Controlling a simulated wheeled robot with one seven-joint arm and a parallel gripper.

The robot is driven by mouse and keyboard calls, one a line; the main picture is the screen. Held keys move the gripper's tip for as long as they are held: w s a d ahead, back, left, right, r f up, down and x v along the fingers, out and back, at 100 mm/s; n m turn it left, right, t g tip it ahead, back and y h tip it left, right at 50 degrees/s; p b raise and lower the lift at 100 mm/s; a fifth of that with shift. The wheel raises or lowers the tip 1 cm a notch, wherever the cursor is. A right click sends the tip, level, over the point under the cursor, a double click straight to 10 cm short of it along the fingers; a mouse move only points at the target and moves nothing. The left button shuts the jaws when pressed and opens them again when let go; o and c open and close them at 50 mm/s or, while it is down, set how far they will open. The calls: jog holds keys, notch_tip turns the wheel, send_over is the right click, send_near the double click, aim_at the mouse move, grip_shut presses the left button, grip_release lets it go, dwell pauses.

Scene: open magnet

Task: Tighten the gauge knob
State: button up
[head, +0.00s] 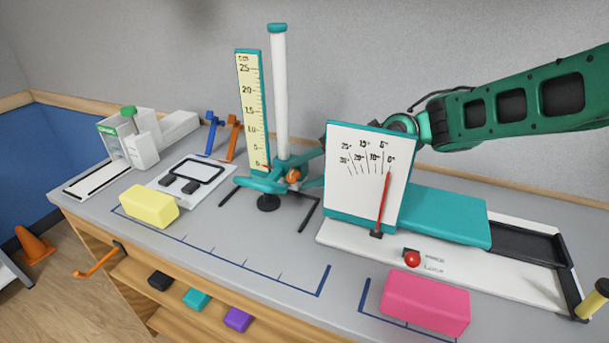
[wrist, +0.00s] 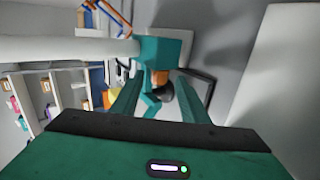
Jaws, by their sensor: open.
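The height gauge stands mid-bench, with a white column (head: 280,90), a yellow centimetre scale (head: 253,110) and a teal carriage (head: 262,183) low down. A small orange knob (head: 293,175) sits on the carriage's right side. In the wrist view the orange knob (wrist: 160,77) shows beneath the teal block, between my fingers. My gripper (head: 304,171) reaches in from the right, partly hidden behind the dial board. In the wrist view my gripper (wrist: 162,92) is open, its two teal fingers either side of the knob. I cannot tell whether they touch it.
A white dial board (head: 365,170) with a red needle stands right of the gauge, in front of my wrist. A teal block (head: 445,217) adjoins it. A yellow block (head: 149,205) and a pink block (head: 425,302) lie nearer the front edge. Bench between them is clear.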

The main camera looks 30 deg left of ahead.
jog(key=shift+x, duration=0.8)
grip_shut()
jog(key=shift+d+f+y, duration=0.15)
jog(key=shift+f+y, duration=0.2)
jog(key=shift+y, duration=0.15)
jog(key=shift+f+y, duration=0.1)
jog(key=shift+y, duration=0.9)
grip_release()
